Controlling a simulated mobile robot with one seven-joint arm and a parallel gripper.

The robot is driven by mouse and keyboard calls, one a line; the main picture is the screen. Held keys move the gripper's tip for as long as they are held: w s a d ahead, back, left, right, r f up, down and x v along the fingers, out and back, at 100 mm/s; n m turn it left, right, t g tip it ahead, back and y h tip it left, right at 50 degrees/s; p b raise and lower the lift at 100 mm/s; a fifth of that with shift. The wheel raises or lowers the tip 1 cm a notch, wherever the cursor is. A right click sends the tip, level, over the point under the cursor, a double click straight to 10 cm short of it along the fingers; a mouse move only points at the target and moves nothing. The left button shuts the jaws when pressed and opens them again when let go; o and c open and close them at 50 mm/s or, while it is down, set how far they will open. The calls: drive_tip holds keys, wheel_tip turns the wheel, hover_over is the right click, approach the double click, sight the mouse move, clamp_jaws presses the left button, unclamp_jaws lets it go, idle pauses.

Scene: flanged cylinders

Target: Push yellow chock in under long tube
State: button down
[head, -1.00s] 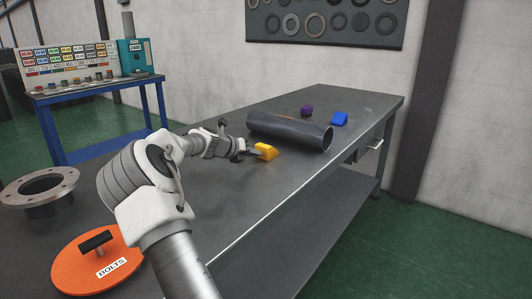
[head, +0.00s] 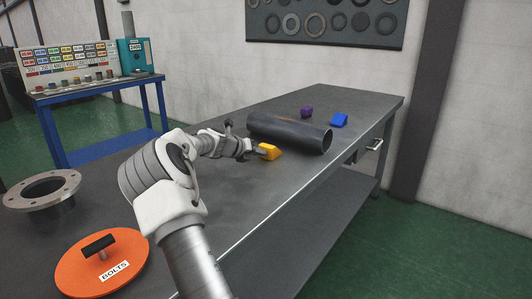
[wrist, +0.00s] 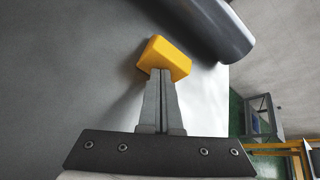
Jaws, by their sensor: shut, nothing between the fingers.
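The yellow chock (head: 269,151) lies on the grey table on the near side of the long tube (head: 290,132). In the wrist view the chock (wrist: 165,57) is right in front of my fingertips, and the dark tube (wrist: 205,25) lies just beyond it. A narrow gap seems to remain between chock and tube in that view. My gripper (wrist: 160,75) is shut and empty, its tips at the chock's near face, seemingly touching it. In the head view my gripper (head: 257,151) is low over the table, left of the chock.
A blue chock (head: 339,120) and a purple chock (head: 307,112) lie on the tube's far side. An orange lid marked BOLTS (head: 75,270) and a grey flange (head: 14,200) are at the near left. The table's right edge is close to the tube's end.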

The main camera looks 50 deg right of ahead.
drive_tip(key=shift+w+d+r+p, duration=0.1)
drive_tip(key=shift+w+d+p, duration=0.05)
drive_tip(key=shift+d+p, duration=1.6)
drive_tip(key=shift+w+d+p, duration=0.15)
drive_tip(key=shift+d+p, duration=0.95)
drive_tip(key=shift+d, duration=1.2)
drive_tip(key=shift+a, duration=0.2)
drive_tip(key=shift+s+a+r+b, duration=0.1)
drive_tip(key=shift+a+r+b, duration=0.1)
drive_tip(key=shift+a+b, duration=0.4)
drive_tip(key=shift+a+r+b, duration=0.15)
drive_tip(key=shift+a+b, duration=0.1)
drive_tip(key=shift+a, duration=0.5)
drive_tip(key=shift+a+r, duration=0.1)
drive_tip(key=p+v, duration=0.2)
drive_tip(key=v, duration=1.5)
drive_tip(key=shift+a, duration=0.15)
